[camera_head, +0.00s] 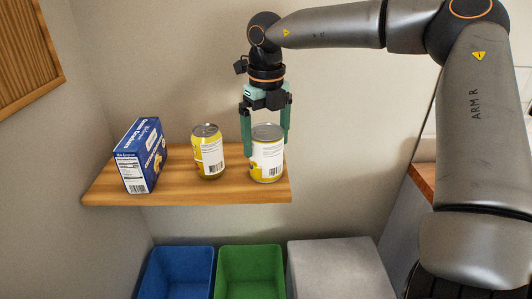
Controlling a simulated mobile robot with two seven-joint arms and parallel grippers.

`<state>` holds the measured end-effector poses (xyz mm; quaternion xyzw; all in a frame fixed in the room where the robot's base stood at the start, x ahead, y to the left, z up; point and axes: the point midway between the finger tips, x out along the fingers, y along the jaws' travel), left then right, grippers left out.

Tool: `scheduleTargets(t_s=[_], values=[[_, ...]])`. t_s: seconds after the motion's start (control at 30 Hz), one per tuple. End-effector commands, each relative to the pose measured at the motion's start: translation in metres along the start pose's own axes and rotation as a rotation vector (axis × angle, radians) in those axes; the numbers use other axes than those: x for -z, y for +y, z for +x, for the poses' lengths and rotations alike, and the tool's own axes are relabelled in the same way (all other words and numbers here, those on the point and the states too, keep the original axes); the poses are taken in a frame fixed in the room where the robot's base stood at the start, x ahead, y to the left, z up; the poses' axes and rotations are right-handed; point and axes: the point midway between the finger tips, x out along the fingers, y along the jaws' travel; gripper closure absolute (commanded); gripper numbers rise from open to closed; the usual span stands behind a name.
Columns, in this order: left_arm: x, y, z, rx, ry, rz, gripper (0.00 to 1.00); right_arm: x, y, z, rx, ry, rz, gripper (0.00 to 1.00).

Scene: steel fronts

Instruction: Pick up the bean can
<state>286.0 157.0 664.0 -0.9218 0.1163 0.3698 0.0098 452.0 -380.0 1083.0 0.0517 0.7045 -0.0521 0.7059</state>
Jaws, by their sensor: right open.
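Two yellow-and-white labelled cans stand upright on a wooden shelf (215,190). The smaller, narrower can (208,152) is in the middle of the shelf. The larger, wider can (267,155) is near the shelf's right end. The label text is too small to read, so I cannot tell which is the bean can. My right gripper (265,138) points down over the larger can, its green fingers apart, one on each side of the can's upper part. I cannot tell whether the fingers touch it. My left gripper is not in view.
A blue cracker box (140,155) stands at the shelf's left part. Below are a blue bin (177,272), a green bin (250,270) and a grey block (338,268). A wall rises behind the shelf. A wooden panel (25,45) hangs at upper left.

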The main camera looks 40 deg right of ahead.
Motion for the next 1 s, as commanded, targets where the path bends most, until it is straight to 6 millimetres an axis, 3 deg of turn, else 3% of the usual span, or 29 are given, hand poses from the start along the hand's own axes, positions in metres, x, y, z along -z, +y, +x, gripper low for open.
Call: scheduleTargets(t_s=[0.3,0.6,1.0], values=[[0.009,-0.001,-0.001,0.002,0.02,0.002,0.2,-0.001,0.0,0.044,-0.001,0.004,-0.001,0.0],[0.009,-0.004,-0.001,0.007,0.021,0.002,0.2,-0.001,0.0,0.048,-0.001,0.001,-0.001,0.01],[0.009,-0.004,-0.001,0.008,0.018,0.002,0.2,-0.001,0.0,0.048,0.0,0.001,-0.001,0.46]])
